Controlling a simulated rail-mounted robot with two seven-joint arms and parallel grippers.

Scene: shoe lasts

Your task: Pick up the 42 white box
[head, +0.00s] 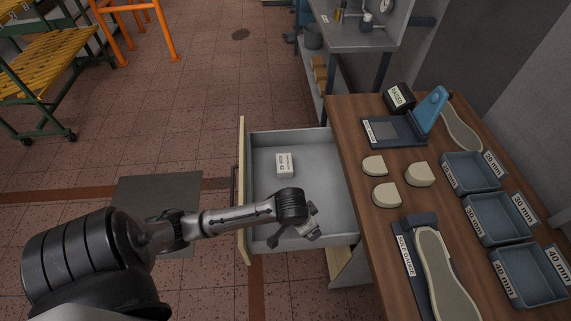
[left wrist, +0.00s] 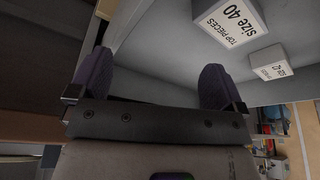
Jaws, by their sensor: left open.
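A small white box (head: 285,165) lies on the floor of the open grey drawer (head: 320,160) in the head view. In the left wrist view, the white box marked size 42 (left wrist: 272,62) lies farther off, and another white box marked "TOP PIECES size 40" (left wrist: 232,22) is nearer, cut by the top edge. The size 40 box does not show in the head view. My left gripper (head: 293,238) is over the drawer's near end, open and empty, its fingers (left wrist: 155,78) apart from both boxes. My right gripper is out of view.
The wooden workbench (head: 390,240) stands right of the drawer, with blue trays (head: 468,172), cream top pieces (head: 386,194) and a sole gauge (head: 410,260). The drawer walls bound the space around the box. The tiled floor left of the drawer is mostly clear.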

